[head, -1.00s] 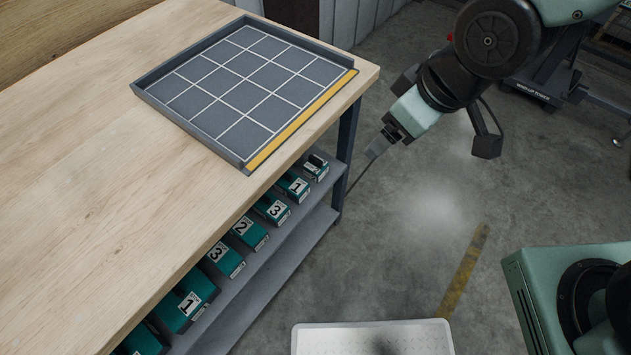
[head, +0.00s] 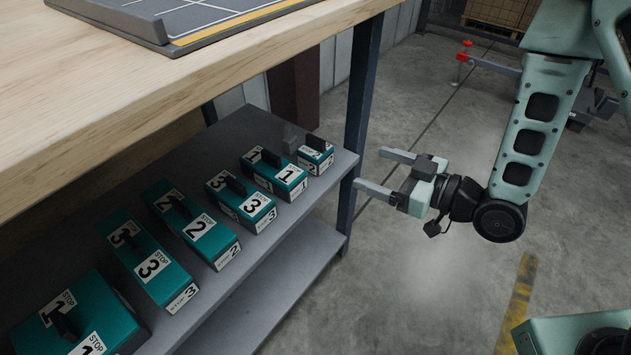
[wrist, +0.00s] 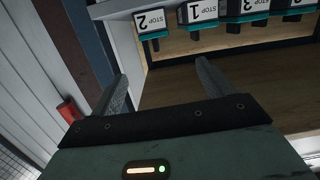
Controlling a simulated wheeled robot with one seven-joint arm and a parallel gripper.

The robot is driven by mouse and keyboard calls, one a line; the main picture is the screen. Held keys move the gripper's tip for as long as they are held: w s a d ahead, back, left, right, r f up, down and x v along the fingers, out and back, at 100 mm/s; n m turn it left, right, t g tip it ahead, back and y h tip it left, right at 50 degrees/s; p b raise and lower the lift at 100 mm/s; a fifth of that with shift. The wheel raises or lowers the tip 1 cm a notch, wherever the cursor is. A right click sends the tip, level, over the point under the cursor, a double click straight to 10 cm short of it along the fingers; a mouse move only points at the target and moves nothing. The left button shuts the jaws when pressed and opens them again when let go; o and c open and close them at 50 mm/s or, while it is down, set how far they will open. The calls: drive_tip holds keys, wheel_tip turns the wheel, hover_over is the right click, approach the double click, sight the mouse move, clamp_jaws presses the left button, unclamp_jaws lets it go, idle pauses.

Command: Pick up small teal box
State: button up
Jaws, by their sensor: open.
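Several teal boxes with black top handles and numbered white labels stand in a row on the grey shelf under the table. The smallest teal box (head: 315,157), labelled 2, is at the row's right end, nearest my gripper. It also shows in the wrist view (wrist: 151,22), upside down at the top, ahead of the fingers. My gripper (head: 370,168) is open and empty, its fingers pointing left toward the shelf end. In the wrist view my gripper (wrist: 161,72) has both fingers apart with nothing between them. It is apart from the box.
A larger teal box (head: 276,174) labelled 1 stands just left of the small one. A dark table leg (head: 360,110) stands at the shelf's right end, close to my fingertips. The tabletop (head: 170,90) overhangs the shelf.

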wheel_tip(320, 180, down, 3)
drive_tip(key=d+t+y+b, duration=0.1)
drive_tip(key=b, duration=1.2)
approach(305, 143)
drive_tip(key=shift+w+a+f+m, duration=0.1)
drive_tip(key=shift+w+a+m, duration=0.3)
drive_tip(key=shift+w+a, duration=0.25)
drive_tip(key=b+x, duration=0.2)
drive_tip(key=x, duration=0.2)
drive_tip(key=shift+w+a+f+b, duration=0.2)
drive_tip(key=shift+a+f+b, duration=0.1)
drive_tip(key=shift+b, duration=0.1)
drive_tip(key=shift+w+a+r, duration=0.1)
drive_tip(key=shift+w+a, duration=0.15)
drive_tip(key=shift+a, duration=0.05)
drive_tip(key=c, duration=1.2)
